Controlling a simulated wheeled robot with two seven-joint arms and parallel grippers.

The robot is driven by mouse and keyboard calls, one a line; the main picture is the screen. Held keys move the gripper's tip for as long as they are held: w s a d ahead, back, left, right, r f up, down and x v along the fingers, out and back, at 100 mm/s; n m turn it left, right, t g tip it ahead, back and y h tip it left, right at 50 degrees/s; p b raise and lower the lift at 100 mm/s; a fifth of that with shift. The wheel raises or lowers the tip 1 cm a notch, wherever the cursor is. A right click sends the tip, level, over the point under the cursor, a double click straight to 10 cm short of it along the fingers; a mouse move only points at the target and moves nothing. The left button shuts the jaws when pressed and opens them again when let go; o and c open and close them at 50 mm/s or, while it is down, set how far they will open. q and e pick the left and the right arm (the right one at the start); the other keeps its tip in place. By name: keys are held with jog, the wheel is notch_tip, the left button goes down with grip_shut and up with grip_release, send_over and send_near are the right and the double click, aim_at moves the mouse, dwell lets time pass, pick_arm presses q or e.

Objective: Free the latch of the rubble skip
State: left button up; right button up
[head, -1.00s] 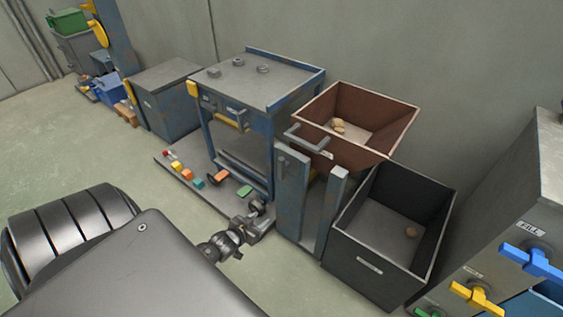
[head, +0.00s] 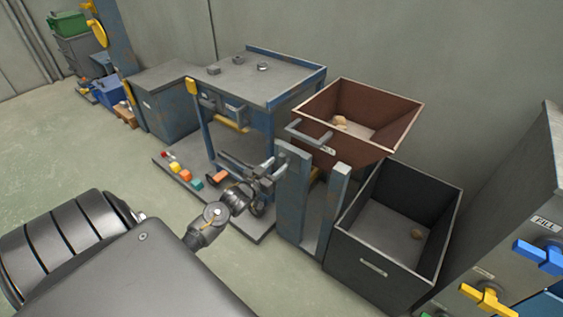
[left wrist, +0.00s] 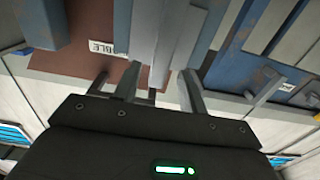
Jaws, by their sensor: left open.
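The rubble skip (head: 377,114) is a rusty brown, open-topped bin with a pale rim and a few lumps inside. It sits above two blue-grey uprights (head: 293,200). A grey bar handle (head: 308,133) sticks out from its front, beside a small label. I cannot clearly make out the latch. My left gripper (head: 270,170) is open, just left of the nearer upright and below the handle. In the left wrist view its fingers (left wrist: 145,86) are spread with grey bars close ahead. The skip's brown side (left wrist: 75,66) and part of its label show there. My right gripper is out of view.
A dark open bin (head: 372,268) stands right of the uprights. A blue-framed bench (head: 265,85) is behind the gripper, over a low platform (head: 215,200) with small coloured blocks. A cabinet with blue and yellow handles (head: 487,298) is at right.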

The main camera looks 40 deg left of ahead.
aim_at(280, 162)
pick_arm(q)
jog(key=w, duration=0.3)
jog(key=shift+w, duration=0.35)
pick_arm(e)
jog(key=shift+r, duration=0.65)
pick_arm(q)
jog(key=shift+c, duration=0.5)
jog(key=c, duration=0.7)
jog(key=shift+a, duration=0.15)
grip_shut()
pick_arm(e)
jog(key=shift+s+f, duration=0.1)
